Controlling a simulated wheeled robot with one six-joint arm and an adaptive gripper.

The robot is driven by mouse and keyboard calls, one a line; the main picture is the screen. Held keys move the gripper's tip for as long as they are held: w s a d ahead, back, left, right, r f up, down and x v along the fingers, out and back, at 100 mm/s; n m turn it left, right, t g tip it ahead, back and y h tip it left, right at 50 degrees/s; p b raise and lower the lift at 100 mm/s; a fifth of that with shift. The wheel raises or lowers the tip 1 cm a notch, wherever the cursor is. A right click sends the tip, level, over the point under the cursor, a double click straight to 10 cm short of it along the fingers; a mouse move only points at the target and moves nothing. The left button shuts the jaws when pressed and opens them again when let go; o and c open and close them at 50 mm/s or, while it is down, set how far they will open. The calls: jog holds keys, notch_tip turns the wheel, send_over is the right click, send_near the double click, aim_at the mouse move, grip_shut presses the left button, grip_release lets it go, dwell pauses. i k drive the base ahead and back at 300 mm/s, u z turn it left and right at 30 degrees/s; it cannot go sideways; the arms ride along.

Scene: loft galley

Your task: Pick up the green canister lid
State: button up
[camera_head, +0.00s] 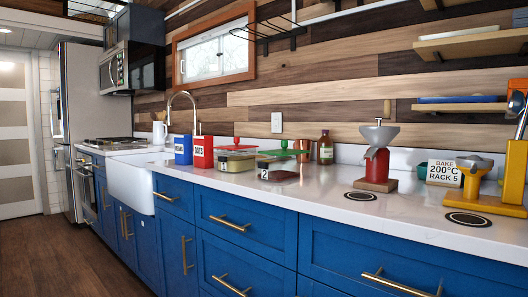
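A flat green lid (284,152) with a small raised knob lies on the white counter (330,187), towards the wall. It sits behind a low container marked 2 (278,171), which is close in front of it. A similar red lid (237,147) with a knob lies to its left, behind a low container with a yellowish side (236,162). A blue canister (183,150) and a red canister marked OATS (201,153) stand open-topped or lidless-looking further left; their tops are too small to tell. My gripper is not in view.
A jar (325,148) stands just right of the green lid. Further right are a red device with a grey funnel (377,155), a sign (443,173) and a yellow stand (490,195). A shelf (460,107) overhangs at right.

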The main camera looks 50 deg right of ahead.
aim_at(283, 152)
jog(key=z, duration=0.05)
jog(key=i, duration=3.7)
jog(key=z, duration=5.05)
